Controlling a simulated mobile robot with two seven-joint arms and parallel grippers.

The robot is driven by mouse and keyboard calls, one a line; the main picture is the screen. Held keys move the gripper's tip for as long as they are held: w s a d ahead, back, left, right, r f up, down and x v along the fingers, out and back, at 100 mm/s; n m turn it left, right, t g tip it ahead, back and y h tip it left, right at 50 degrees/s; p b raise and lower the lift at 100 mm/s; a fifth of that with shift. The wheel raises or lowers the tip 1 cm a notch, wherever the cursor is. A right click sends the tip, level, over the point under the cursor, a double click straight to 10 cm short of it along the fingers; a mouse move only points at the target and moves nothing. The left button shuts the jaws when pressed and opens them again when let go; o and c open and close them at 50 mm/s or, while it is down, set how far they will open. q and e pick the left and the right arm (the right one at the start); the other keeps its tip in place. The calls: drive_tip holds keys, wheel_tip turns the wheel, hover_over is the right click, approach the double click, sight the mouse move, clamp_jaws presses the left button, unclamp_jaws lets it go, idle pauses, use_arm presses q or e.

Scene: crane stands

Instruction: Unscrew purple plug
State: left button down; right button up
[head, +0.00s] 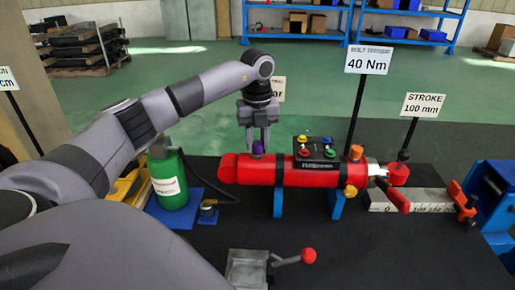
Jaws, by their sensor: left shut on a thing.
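The purple plug (258,149) sits on top of the red cylinder (250,170), near its left end. The cylinder lies horizontally on blue supports (278,203). My left gripper (257,141) points straight down over the purple plug, with its fingers around it, shut on it. The fingers hide part of the plug. An orange plug (356,153) stands upright on the cylinder's right part. My right gripper is not in view.
A black block with coloured knobs (315,153) sits on the cylinder. A green bottle (170,180) stands at left, a lever with a red knob (308,256) in front. Sign posts for bolt torque (368,60) and stroke (423,105) rise behind at right.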

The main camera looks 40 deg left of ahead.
use_arm(q)
drive_tip(key=n, duration=0.5)
drive_tip(key=shift+r, duration=0.15)
drive_tip(key=n, duration=0.5)
drive_tip(key=shift+a, duration=0.1)
idle(0.3)
drive_tip(key=c, duration=0.7)
unclamp_jaws()
drive_tip(key=shift+c, duration=0.8)
